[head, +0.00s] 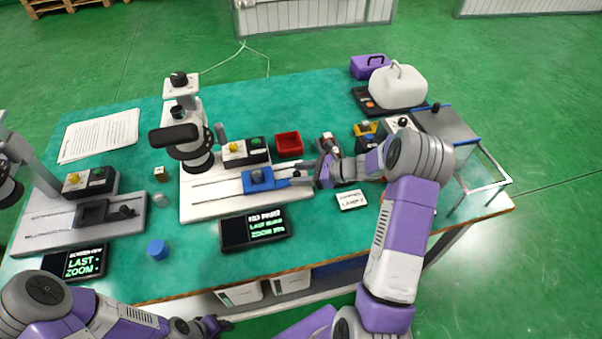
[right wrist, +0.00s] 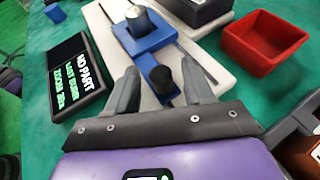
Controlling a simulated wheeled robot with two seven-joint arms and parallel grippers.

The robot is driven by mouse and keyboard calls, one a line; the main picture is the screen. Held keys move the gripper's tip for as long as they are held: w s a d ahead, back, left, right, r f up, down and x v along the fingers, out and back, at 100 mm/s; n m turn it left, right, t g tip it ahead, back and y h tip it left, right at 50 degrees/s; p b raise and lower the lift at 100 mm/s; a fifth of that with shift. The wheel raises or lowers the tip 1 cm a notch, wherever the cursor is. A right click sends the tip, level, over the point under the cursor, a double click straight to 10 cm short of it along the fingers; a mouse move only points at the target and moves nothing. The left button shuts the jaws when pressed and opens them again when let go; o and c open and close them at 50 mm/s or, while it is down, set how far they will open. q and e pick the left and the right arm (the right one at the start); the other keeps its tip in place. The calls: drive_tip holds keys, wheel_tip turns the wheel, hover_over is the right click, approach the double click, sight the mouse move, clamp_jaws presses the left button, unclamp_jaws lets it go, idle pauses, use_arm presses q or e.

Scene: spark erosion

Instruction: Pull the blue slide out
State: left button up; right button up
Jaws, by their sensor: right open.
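Contact cannot be told. My left gripper (head: 208,326) is low at the table's front, partly hidden.
A red tray (head: 288,145) stands just behind the slide's right end. A dark display (head: 255,229) lies in front of the base. A button box (head: 245,151) is behind the slide. A second station with a dark slide (head: 92,212) is at left.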

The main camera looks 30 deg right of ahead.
drive_tip(key=p+v, duration=0.1)
drive_tip(key=v, duration=0.6)
drive_tip(key=shift+s+d+r+p, duration=0.1)
drive_tip(key=shift+s+d+p, duration=0.1)
drive_tip(key=shift+p, duration=0.1)
